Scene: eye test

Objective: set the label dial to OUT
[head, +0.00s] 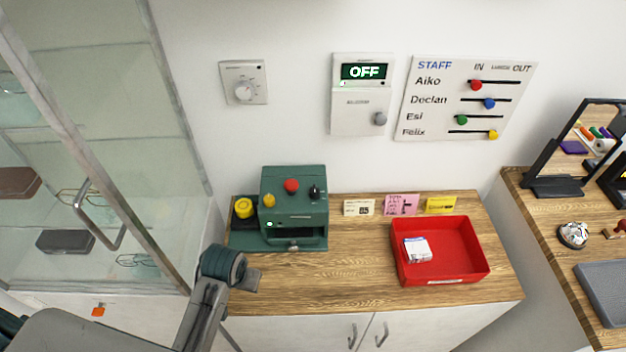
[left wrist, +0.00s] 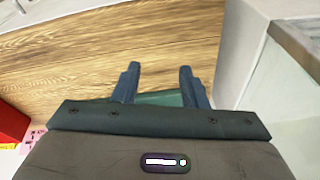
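The green machine (head: 294,215) stands at the back left of the wooden counter. Its top carries a red button (head: 291,185), a yellow knob (head: 268,200) and a small black dial (head: 315,191). The dial's markings are too small to read, and I cannot tell if it is the label dial. My left gripper (head: 250,281) is in front of the machine's left side, apart from the black dial. In the left wrist view its two fingers (left wrist: 158,72) are spread, with a green patch (left wrist: 160,98) between them that I cannot identify. My right gripper is not in view.
A red tray (head: 480,262) with a white packet (head: 417,249) is on the counter's right. Upright cards (head: 402,205) stand behind it. A glass cabinet (head: 100,150) is left.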

